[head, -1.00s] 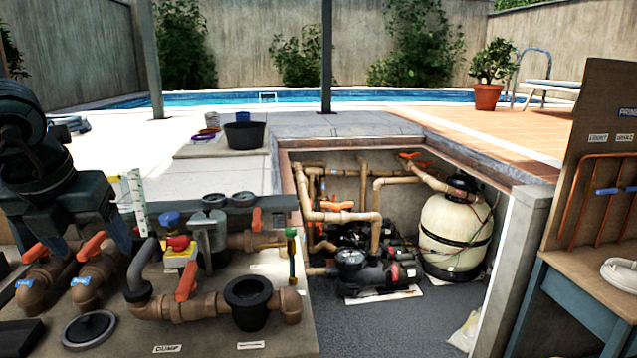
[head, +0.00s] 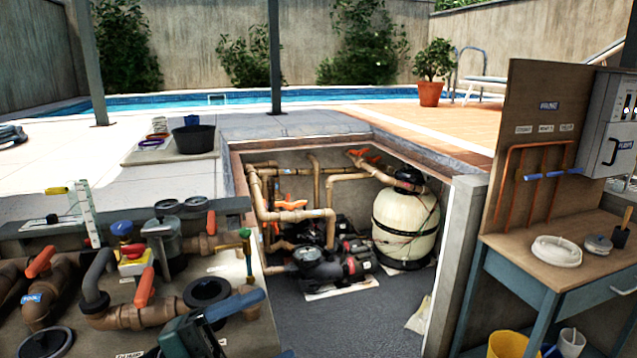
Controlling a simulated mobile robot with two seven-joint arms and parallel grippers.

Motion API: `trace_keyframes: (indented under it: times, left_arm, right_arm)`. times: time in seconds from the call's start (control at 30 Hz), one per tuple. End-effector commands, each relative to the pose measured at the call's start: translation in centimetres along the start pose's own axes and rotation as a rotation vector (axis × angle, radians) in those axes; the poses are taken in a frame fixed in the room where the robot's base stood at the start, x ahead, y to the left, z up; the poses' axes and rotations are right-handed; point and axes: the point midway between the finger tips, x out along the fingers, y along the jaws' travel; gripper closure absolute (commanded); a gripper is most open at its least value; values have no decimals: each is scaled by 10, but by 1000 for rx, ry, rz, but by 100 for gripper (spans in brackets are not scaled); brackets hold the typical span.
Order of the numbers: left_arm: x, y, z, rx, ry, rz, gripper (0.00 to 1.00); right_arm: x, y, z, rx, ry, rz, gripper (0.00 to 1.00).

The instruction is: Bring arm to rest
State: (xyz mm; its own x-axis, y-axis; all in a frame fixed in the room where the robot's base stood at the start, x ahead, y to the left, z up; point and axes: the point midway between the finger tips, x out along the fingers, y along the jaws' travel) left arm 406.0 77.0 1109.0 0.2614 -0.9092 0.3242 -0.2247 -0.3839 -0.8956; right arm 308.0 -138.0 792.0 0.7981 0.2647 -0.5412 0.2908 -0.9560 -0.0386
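My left gripper (head: 236,306) is low in the head view, at the bottom edge left of centre. Part of its dark teal body and a blue finger show in front of the pipe board (head: 262,338). The finger points right and slightly up, overlapping the board's right edge in the picture. The rest of the arm is cut off by the frame. I see nothing held in the visible part, but the finger gap cannot be judged.
The board carries brown pipes, orange-handled valves (head: 145,287) and a black cup fitting (head: 207,292). Behind it is a sunken pit with a pump (head: 318,266) and a cream filter tank (head: 404,225). A workbench (head: 560,268) stands right, with a yellow bucket (head: 508,345) below.

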Motion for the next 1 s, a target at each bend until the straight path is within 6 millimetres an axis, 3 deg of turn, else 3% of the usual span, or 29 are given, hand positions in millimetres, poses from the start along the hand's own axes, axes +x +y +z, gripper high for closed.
trace_keyframes:
  times: [0.13,0.27,0.4,0.53,0.7,1.0]
  left_arm:
    - [-36,36,44,-336,-372,-299,25]
    - [-92,108,69,-639,-750,-428,25]
    - [-144,190,59,-914,-1070,-446,25]
    - [-174,246,34,-1095,-1258,-418,25]
    - [-189,279,13,-1208,-1363,-386,25]
    - [-190,282,10,-1221,-1374,-381,25]
  right_arm:
    - [-4,0,2,4,-14,2,64]
    - [-6,0,5,6,-25,5,64]
    - [-6,2,8,7,-34,8,64]
    - [-6,3,10,7,-39,11,64]
    - [-5,4,7,7,-35,13,64]
    - [-3,5,2,5,-24,15,64]
